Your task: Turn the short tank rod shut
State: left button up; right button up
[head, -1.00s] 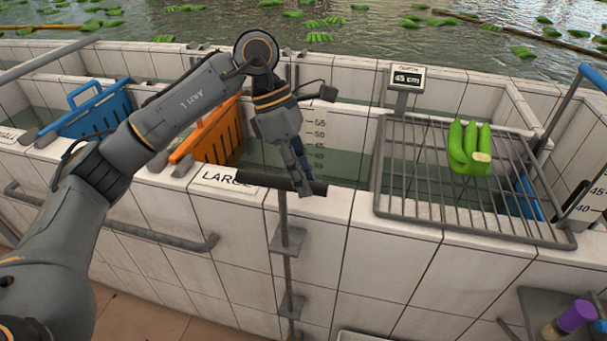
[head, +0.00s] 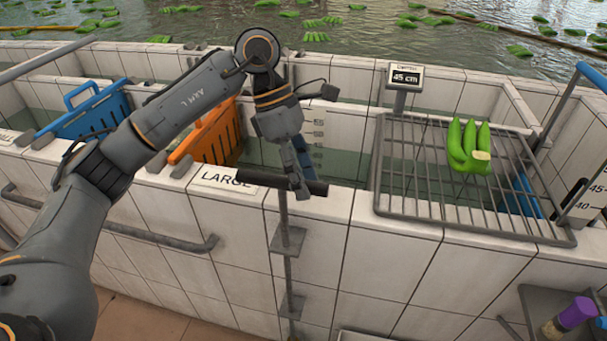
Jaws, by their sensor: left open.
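A dark crossbar handle (head: 258,181) lies at the tank rim, atop a thin vertical rod (head: 284,220) that runs down the tiled front wall through brackets. It is the only such rod I can make out; no "short" label shows on it. The crossbar runs roughly along the wall. My left gripper (head: 301,188) is open and points down at the right half of the crossbar, with a finger in front of it. Whether the fingers straddle or touch the bar cannot be told. My right gripper is not in view.
A "LARGE" label (head: 226,177) sits on the rim left of the handle. An orange crate panel (head: 208,140) and a blue one (head: 95,115) stand behind my arm.

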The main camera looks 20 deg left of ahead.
pick_arm(q)
jog(key=v, duration=1.2)
